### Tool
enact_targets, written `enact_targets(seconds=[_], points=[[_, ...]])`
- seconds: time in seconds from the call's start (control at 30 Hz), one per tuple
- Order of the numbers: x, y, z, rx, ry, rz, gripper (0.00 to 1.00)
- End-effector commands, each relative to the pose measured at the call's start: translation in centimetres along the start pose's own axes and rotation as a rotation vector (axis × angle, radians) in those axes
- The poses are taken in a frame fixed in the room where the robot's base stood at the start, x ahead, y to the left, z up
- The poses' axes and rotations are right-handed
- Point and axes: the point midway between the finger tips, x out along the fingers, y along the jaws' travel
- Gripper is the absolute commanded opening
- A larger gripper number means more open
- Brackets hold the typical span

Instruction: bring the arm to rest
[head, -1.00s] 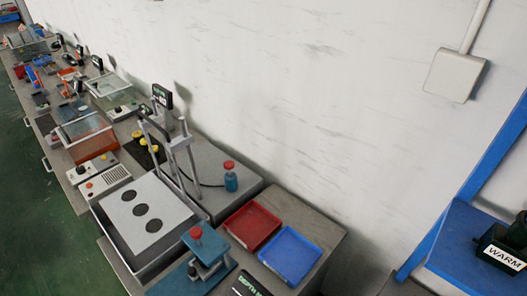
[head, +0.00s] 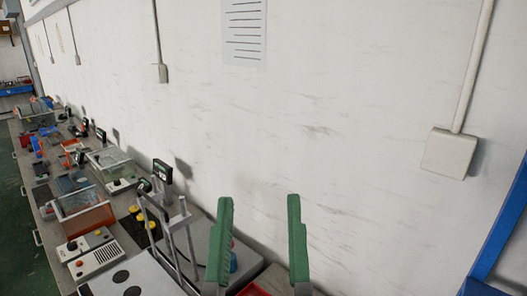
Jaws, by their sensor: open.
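My gripper (head: 258,222) shows at the bottom of the head view, right of centre. Its two green fingers point up and stand well apart, with nothing between them but the wall and part of the bench behind. The gripper is open and empty. It covers part of the bench, including most of a blue bottle with a red top (head: 233,258) and part of a red tray (head: 256,287). The rest of my arm is below the picture's edge.
A long bench with several devices runs along the white wall (head: 350,100) to the far left. A grey metal frame with a display (head: 163,171) stands left of my gripper. A white plate with dark round holes (head: 125,280) is at the bottom left. A blue post (head: 500,235) stands at the right.

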Motion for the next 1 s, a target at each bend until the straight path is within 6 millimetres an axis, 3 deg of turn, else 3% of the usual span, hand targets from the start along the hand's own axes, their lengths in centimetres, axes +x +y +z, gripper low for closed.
enact_targets(seconds=[0.03, 0.1, 0.3, 0.4, 0.57, 1.0], points=[[-1.3, 1.2, -4.3, 0.15, 0.087, -0.007, 0.45], [2.9, 1.5, -9.2, 0.139, 0.059, -0.011, 0.45], [8.1, 2.4, -17.5, 0.146, 0.055, -0.014, 0.45], [9.9, 2.7, -20.2, 0.15, 0.054, -0.016, 0.45], [11.0, 2.8, -22.0, 0.153, 0.052, -0.017, 0.45], [10.9, 2.8, -21.7, 0.152, 0.052, -0.017, 0.45]])
